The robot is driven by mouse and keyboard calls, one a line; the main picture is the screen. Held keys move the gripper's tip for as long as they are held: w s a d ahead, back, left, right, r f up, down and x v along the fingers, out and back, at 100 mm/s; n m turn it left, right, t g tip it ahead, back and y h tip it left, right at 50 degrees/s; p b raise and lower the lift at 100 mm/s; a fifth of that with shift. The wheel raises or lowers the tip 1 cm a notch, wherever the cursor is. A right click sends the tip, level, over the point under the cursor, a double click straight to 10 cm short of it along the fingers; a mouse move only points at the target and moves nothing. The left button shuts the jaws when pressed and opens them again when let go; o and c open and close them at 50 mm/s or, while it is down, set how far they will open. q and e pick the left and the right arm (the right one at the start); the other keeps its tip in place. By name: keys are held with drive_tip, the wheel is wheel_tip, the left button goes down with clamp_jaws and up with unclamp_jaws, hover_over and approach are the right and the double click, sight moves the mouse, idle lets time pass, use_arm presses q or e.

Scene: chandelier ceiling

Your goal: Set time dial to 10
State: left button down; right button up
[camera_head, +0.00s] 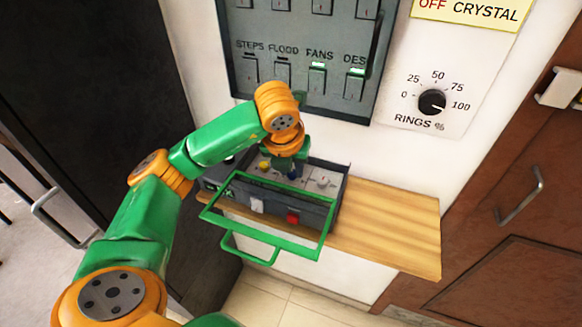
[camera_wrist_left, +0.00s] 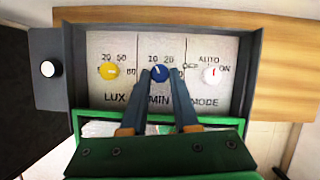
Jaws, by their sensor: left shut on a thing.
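The blue time dial (camera_wrist_left: 159,72) sits in the middle of a grey panel, above the word MIN and under the numbers 10 and 20. A small light mark on it points roughly up; its exact setting is too small to tell. My left gripper (camera_wrist_left: 161,82) is shut on the time dial, one finger on each side. In the head view, my left gripper (camera_head: 292,165) reaches down into the dark control box (camera_head: 342,180), and my wrist hides much of the dial. My right gripper is not in view.
A yellow LUX dial (camera_wrist_left: 109,70) and a white MODE dial (camera_wrist_left: 212,75) flank the time dial. An open green-framed cover (camera_head: 325,243) with a handle hangs before the box. A wooden shelf (camera_head: 395,225) is clear at right. A switch panel (camera_head: 300,75) hangs above.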

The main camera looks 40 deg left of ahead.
use_arm(q)
drive_tip(key=c, duration=0.7)
unclamp_jaws()
drive_tip(key=shift+o, duration=0.2)
drive_tip(key=shift+r, duration=0.2)
drive_tip(key=p+v, duration=0.1)
drive_tip(key=v, duration=0.5)
drive_tip(key=shift+s+r, duration=0.25)
drive_tip(key=shift+r, duration=0.1)
